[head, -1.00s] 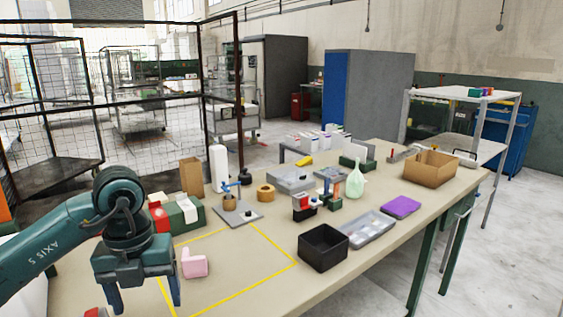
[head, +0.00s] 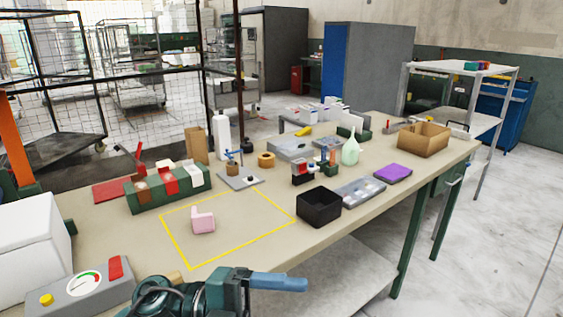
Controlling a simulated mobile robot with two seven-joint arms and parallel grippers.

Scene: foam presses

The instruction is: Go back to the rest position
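My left gripper (head: 300,284) is at the bottom edge of the head view, in front of the table's near edge. Its blue fingers point right and overlap from this angle, so I cannot tell how far apart they are. I see nothing held at the visible fingertips. My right gripper is out of view. A pink L-shaped foam piece (head: 203,223) stands on the table inside a yellow taped outline (head: 242,250), well apart from my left gripper.
The long table (head: 330,242) carries a black bin (head: 319,208), a green press-like block (head: 150,200) and a grey gauge box (head: 92,292) at the lower left. A cardboard box (head: 424,139) stands at the far right. A mesh fence (head: 150,75) runs behind. Floor right of the table is clear.

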